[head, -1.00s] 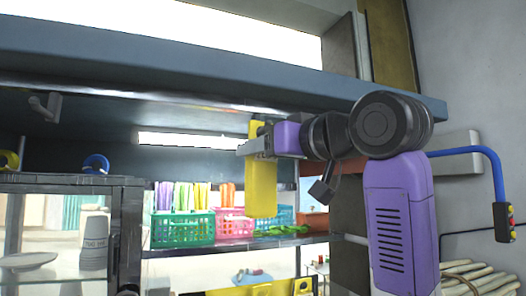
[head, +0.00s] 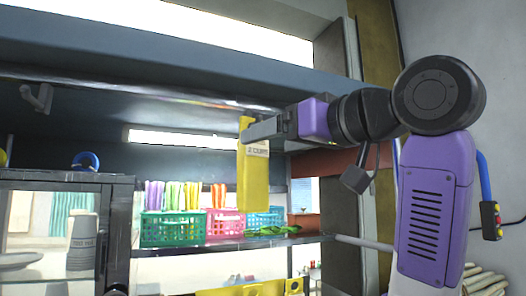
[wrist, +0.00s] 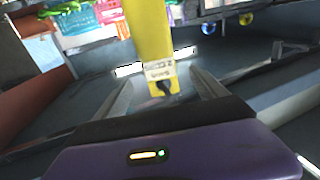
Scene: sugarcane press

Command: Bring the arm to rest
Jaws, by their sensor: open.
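My gripper (head: 262,130) is raised under the shelf edge, pointing left in the head view, at the end of my purple and black arm. In the wrist view its two fingers (wrist: 162,82) are spread apart. A long yellow panel with a printed label (head: 253,180) hangs down close by the fingers in the head view. In the wrist view the yellow panel (wrist: 150,35) appears in the gap between the fingers, with a dark piece at its labelled end. I cannot tell whether the fingers touch it.
Green (head: 173,229), pink (head: 223,224) and blue (head: 264,218) baskets stand on a shelf behind. A blue overhead ledge (head: 150,75) runs close above my gripper. A blue handle (head: 485,180) is right of my arm.

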